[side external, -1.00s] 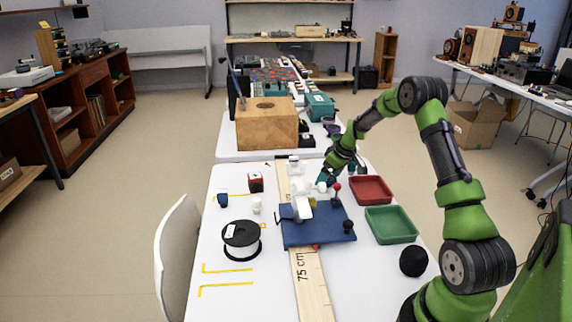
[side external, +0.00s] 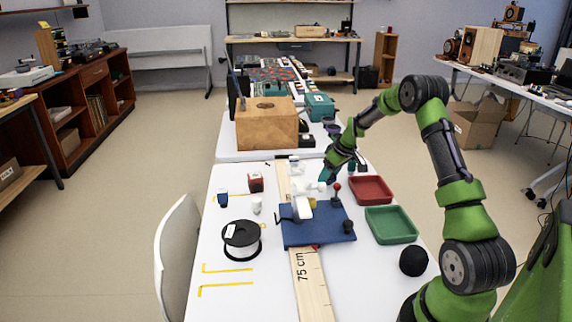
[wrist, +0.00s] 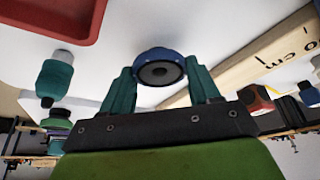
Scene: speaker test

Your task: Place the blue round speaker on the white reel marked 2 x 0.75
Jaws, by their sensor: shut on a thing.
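My gripper (wrist: 160,82) has teal fingers shut on the blue round speaker (wrist: 158,66), seen between the fingertips in the wrist view with its dark cone facing the camera. In the side view my gripper (side external: 328,174) is over the far part of the table, behind the blue board, and the speaker cannot be made out there. The white reel (side external: 241,252) with black top stands on the near left of the table, well apart from my gripper. It has a white label whose text is too small to read.
A blue board (side external: 318,235) with a white device and knobs lies mid-table across a wooden ruler (side external: 312,285). A red cube (side external: 256,182) and white cylinder (side external: 256,205) stand behind the reel.

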